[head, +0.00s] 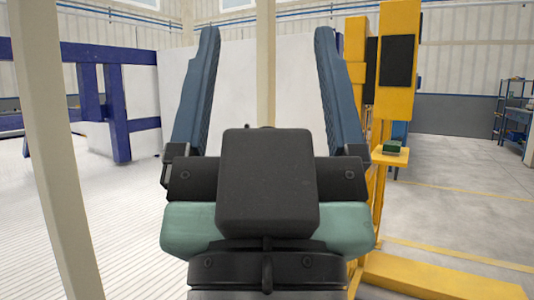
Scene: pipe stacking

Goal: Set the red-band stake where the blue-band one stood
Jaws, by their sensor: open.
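My gripper (267,35) fills the middle of the head view. Its two blue fingers point up and stand wide apart, with nothing held between them. A pale upright pole (265,72) shows in the gap between the fingers, behind the gripper; its lower part is hidden by my gripper. I cannot tell its distance. A second pale pole (60,150) stands at the left, leaning slightly, and runs out of the picture at top and bottom. I see no red or blue band on either pole, so I cannot tell whether either is a stake.
A yellow frame (397,20) with dark panels stands right of my gripper, its yellow base (440,277) reaching along the floor. A blue frame (116,115) and a white panel (170,75) stand behind. Grey floor (450,205) is open at the right, with shelves (515,115) beyond.

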